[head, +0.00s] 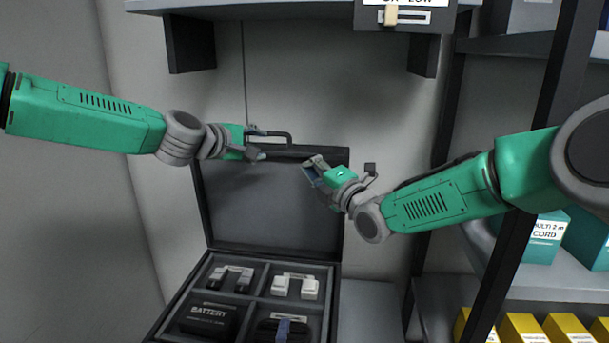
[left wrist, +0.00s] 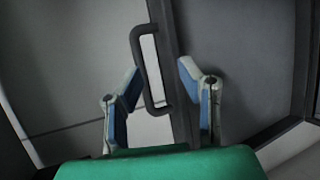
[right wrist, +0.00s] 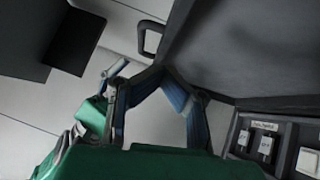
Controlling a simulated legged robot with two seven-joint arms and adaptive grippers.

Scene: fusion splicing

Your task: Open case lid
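The case lid (head: 265,205) stands raised, steeply upright at the back of the black case (head: 335,292), with its interior facing me. Its dark handle (head: 272,135) sticks up from the top edge; it also shows in the left wrist view (left wrist: 145,70). My left gripper (head: 262,152) is open at the handle, whose bar shows between the spread fingers (left wrist: 158,72). My right gripper (head: 309,167) appears in front of the lid's upper right part. In the right wrist view its fingertips (right wrist: 162,74) nearly meet near the lid's corner; I cannot tell whether they touch it.
The case holds a battery (head: 209,319) and several small parts in compartments. A shelf (head: 310,8) hangs above the lid. On the right, a rack (head: 535,268) with teal and yellow boxes stands behind my right arm. A grey wall is behind the case.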

